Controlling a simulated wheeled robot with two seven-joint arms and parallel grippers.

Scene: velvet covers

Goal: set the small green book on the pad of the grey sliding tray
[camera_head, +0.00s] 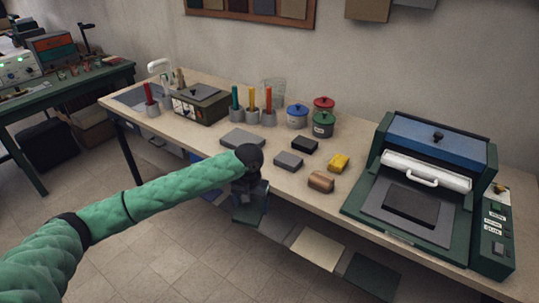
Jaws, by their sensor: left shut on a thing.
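My left gripper (251,190) hangs at the front edge of the workbench, at the end of my green padded arm. It is shut on a small dark green piece, which looks like the small green book (249,214), hanging below the fingers. The fingertips are dark and small, so the exact grip is hard to see. The grey sliding tray (374,213) sticks out of the front of the green press at the right. Its black pad (411,205) lies bare on top. The gripper is well left of the tray. My right gripper is not in view.
The green press (438,144) has a blue lid and a white handled roller. Jars and colored-handled tools stand behind. Flat sheets (318,249) lie below the bench.

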